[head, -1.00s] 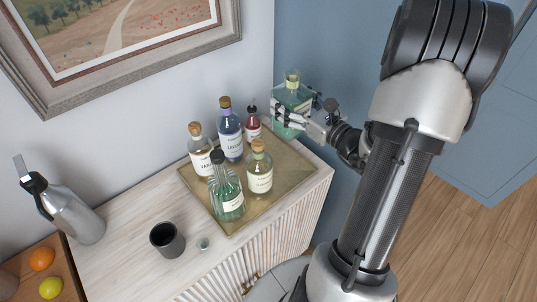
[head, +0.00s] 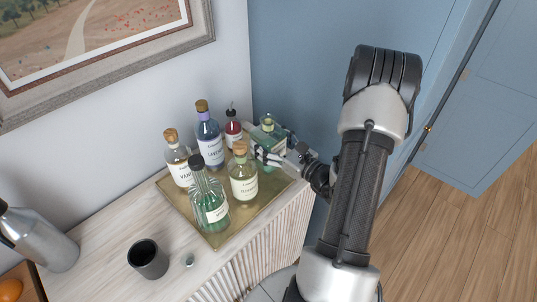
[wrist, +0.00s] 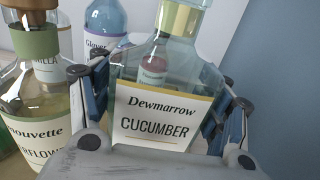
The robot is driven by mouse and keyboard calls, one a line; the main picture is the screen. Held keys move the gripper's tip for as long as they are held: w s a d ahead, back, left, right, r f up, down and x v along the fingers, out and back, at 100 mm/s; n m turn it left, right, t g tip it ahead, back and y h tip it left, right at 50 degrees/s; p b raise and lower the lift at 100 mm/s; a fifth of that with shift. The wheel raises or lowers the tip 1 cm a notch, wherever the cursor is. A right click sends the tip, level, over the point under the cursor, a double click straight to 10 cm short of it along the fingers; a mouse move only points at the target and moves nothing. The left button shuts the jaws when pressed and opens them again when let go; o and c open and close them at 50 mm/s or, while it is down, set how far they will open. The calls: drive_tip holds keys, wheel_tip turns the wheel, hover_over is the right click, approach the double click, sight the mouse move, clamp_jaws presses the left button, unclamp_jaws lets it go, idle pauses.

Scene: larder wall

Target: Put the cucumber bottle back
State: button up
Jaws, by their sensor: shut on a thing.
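The cucumber bottle (head: 268,143) is clear greenish glass with a pale stopper. In the wrist view its label reads "Dewmarrow CUCUMBER" (wrist: 155,122). My gripper (head: 270,157) is shut around its body from the right, with a finger on each side, and the bottle looks upright. It is at the back right corner of the brass tray (head: 262,199). Whether its base touches the tray cannot be told. A small red bottle (head: 233,128) stands left of it and shows through its glass in the wrist view (wrist: 152,72).
The elderflower bottle (head: 243,182) stands close to the left of my gripper. The lavender bottle (head: 209,142), vanilla bottle (head: 178,160) and a ribbed green bottle (head: 209,200) fill the tray's left. A dark cup (head: 148,260) and metal flask (head: 38,240) stand on the cabinet. A blue wall is behind.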

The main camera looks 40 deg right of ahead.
drive_tip(key=shift+f+b, duration=0.7)
drive_tip(key=shift+f, duration=1.4)
drive_tip(key=shift+f, duration=0.2)
drive_tip(key=o, duration=1.6)
drive_tip(key=shift+s+r, duration=0.15)
drive_tip(key=shift+r, duration=0.05)
drive_tip(key=s, duration=0.4)
drive_tip(key=s+p, duration=0.1)
drive_tip(key=s, duration=0.6)
drive_tip(key=shift+s+d+p, duration=0.4)
